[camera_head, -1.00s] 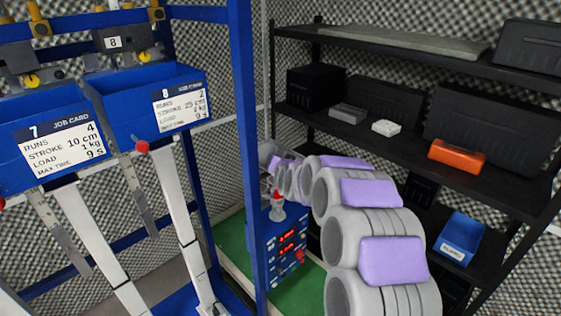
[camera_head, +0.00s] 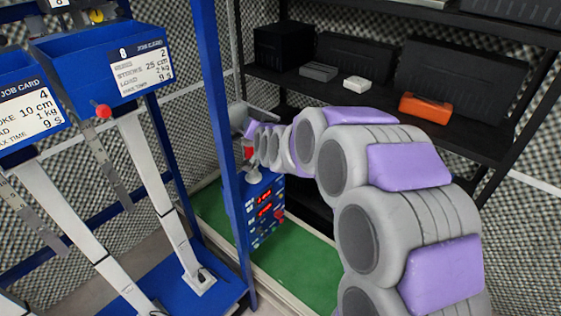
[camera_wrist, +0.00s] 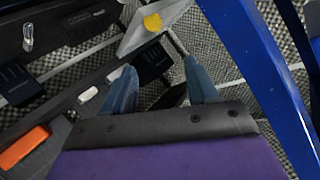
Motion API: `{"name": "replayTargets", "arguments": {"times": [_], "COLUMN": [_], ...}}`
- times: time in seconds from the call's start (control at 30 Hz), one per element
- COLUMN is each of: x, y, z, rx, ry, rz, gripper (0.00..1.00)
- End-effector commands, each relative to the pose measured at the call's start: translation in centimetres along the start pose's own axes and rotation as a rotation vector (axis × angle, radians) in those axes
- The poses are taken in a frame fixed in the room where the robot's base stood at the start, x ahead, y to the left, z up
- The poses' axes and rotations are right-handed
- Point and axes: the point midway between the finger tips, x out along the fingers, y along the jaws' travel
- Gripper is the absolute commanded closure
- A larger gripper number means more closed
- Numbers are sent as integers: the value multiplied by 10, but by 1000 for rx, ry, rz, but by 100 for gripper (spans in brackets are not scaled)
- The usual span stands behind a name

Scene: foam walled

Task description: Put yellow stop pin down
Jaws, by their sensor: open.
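A yellow piece (camera_wrist: 152,22), which looks like the yellow stop pin, rests on a pale grey tray-like surface (camera_wrist: 137,38) at the top of the wrist view. My gripper (camera_wrist: 157,66) is open, its two bluish fingers spread apart with nothing between them. The yellow piece lies just beyond the fingertips, apart from them. In the head view my fingers are hidden behind my arm and the blue post, and the yellow piece is not visible there. Another yellow knob (camera_head: 95,15) shows on the rig at the upper left.
A blue post (camera_head: 222,120) stands close to my arm. A blue control box (camera_head: 262,208) with red displays is below it. Blue bins with job cards (camera_head: 140,68) are at left. Black shelves (camera_head: 380,105) at right hold an orange box (camera_head: 425,108) and a white block (camera_head: 356,82).

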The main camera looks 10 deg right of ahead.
Motion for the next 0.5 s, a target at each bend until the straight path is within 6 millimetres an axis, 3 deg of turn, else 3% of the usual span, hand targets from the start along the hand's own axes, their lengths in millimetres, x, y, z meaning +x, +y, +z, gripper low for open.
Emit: {"name": "replayTargets", "arguments": {"times": [0.17,0.27,0.37,0.5], "x": [-2,-14,-41,-107], "y": [0,-1,1,13], "z": [1,9,30,74], "rx": [-2,-20,-66,-160], "ry": [-5,-51,-160,-387], "rz": [1,6,24,72], "gripper": [42,42,42,42]}}
